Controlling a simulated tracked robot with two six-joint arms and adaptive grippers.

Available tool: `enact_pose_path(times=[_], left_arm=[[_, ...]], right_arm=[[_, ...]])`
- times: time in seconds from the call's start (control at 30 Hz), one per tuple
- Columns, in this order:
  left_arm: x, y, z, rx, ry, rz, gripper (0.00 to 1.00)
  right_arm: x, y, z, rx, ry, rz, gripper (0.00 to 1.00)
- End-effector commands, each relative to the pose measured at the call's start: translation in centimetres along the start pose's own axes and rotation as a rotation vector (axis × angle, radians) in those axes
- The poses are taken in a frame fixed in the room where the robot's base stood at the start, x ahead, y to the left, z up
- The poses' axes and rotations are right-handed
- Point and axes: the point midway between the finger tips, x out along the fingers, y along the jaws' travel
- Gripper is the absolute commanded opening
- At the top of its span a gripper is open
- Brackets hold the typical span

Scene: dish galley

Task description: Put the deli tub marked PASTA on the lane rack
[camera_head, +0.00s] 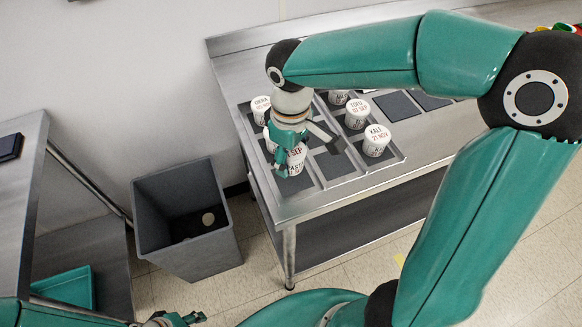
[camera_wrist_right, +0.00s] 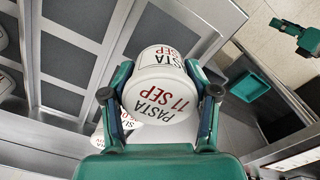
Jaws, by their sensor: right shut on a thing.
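The white deli tub marked PASTA 11 SEP (camera_wrist_right: 160,100) is between the fingers of my right gripper (camera_wrist_right: 159,92), which is shut on it. In the head view the tub (camera_head: 296,160) and right gripper (camera_head: 291,152) are over the near-left part of the lane rack (camera_head: 333,166), a grey tray with dark lanes. I cannot tell whether the tub touches the rack. My left gripper (camera_head: 178,319) is partly in view at the bottom edge of the head view, away from the table; its opening is unclear.
Other white tubs stand on the rack: KALE (camera_head: 376,141), TOFU (camera_head: 357,113) and one at the left (camera_head: 261,109). Some lane spots are bare. A grey bin (camera_head: 187,220) stands on the floor left of the steel table. A teal tray (camera_head: 72,288) is lower left.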

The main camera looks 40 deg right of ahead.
Motion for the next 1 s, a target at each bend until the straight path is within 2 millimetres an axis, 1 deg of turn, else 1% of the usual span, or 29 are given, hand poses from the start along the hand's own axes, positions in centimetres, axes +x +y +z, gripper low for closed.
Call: enact_pose_path(times=[0.2,0.3,0.67,0.7,0.77,0.8,0.87,1.0], left_arm=[[0.1,-0.1,0.0,0.0,0.0,0.0,0.4],[0.2,-0.1,0.0,0.0,0.0,0.0,0.4],[0.4,-0.1,0.0,0.0,0.0,0.0,0.4],[0.5,-0.2,0.0,0.0,0.0,0.0,0.4],[0.4,-0.1,0.0,0.0,0.0,0.0,0.4],[0.4,-0.1,0.0,0.0,0.0,0.0,0.4],[0.4,-0.1,0.0,0.0,0.0,0.0,0.4],[0.3,-0.1,0.0,0.0,0.0,0.0,0.4]], right_arm=[[3.0,0.0,0.1,0.002,-0.005,-0.002,0.2],[3.9,0.0,0.1,0.001,-0.002,-0.001,0.2],[4.3,0.0,0.1,0.001,0.0,0.0,0.2],[4.4,0.0,0.1,0.001,0.0,0.0,0.59],[4.3,0.0,0.1,0.001,0.0,0.0,0.69],[4.3,0.0,0.1,0.001,0.0,0.0,0.76],[4.3,0.0,0.1,0.001,0.0,-0.001,0.85],[4.3,0.0,0.1,0.001,-0.001,-0.001,0.85]])
